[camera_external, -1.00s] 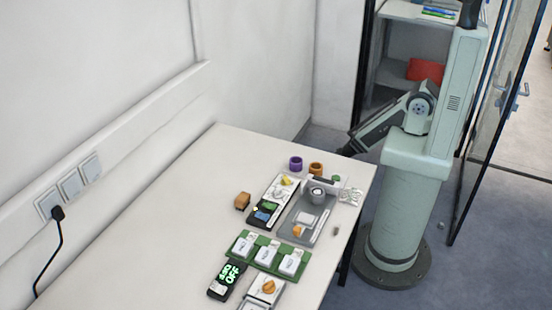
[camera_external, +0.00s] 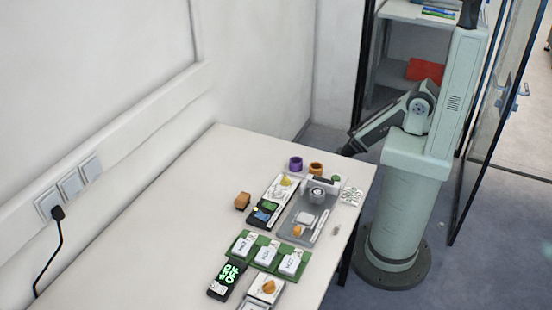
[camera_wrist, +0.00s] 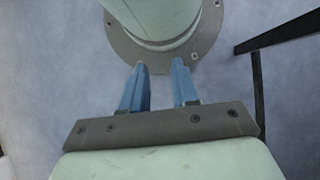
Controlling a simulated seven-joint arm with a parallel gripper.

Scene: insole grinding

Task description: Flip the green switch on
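I cannot tell for certain which part is the green switch. A green panel (camera_external: 252,262) with three white labelled blocks lies on the table. A black display (camera_external: 223,282) with green lettering, partly reading OFF, lies in front of it. A small green part (camera_external: 336,178) sits at the back of a grey device (camera_external: 290,229). My gripper is at the table's back right edge in the external view, its fingers not clear there. In the wrist view my gripper's (camera_wrist: 160,66) two blue fingers are apart and empty, above the floor.
A white unit with an orange knob (camera_external: 268,287) lies by the display. The table's (camera_external: 190,200) left side is clear.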

